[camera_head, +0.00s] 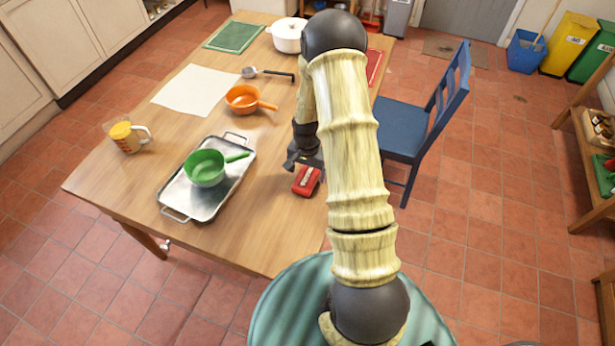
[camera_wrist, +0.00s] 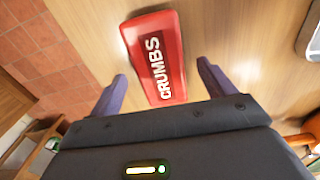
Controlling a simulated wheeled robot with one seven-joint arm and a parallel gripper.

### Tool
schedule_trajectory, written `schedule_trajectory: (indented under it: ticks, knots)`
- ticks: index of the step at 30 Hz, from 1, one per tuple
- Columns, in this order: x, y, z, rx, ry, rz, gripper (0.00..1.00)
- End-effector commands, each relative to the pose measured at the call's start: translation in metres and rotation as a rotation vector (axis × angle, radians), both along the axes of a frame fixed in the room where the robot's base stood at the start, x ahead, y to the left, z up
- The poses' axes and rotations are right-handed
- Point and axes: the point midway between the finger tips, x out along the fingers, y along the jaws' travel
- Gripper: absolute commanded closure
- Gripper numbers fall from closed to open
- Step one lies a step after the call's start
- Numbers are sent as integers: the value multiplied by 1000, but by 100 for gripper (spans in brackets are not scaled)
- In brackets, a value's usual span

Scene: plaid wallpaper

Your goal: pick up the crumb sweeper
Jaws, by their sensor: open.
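The crumb sweeper (camera_head: 307,181) is a small red box near the right edge of the wooden table. In the wrist view the crumb sweeper (camera_wrist: 156,58) shows the white word "CRUMBS" on its top and lies ahead of my fingers, roughly centred between them. My gripper (camera_wrist: 160,85) is open and empty, with one dark finger on each side of the sweeper's near end. In the head view my gripper (camera_head: 304,160) is just beyond the sweeper, partly hidden by my arm. I cannot tell its exact height above the table.
A metal tray (camera_head: 176,198) holding a green pan (camera_head: 206,168) stands left of the sweeper. An orange pan (camera_head: 243,99), a ladle (camera_head: 268,73) and a yellow-filled jug (camera_head: 125,136) are also on the table (camera_head: 265,235). A blue chair (camera_head: 405,130) stands at the right side.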

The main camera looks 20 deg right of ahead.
Motion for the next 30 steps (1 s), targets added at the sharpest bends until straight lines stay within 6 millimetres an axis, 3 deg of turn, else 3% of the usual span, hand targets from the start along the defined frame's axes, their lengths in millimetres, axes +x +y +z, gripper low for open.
schedule_trajectory:
  ticks: [7, 23, 30]
  knots:
    - [0, 1, -24, 1, 1, 0, 18]
    - [0, 0, -25, 1, 1, 0, 18]
    - [0, 0, -25, 1, 1, 0, 65]
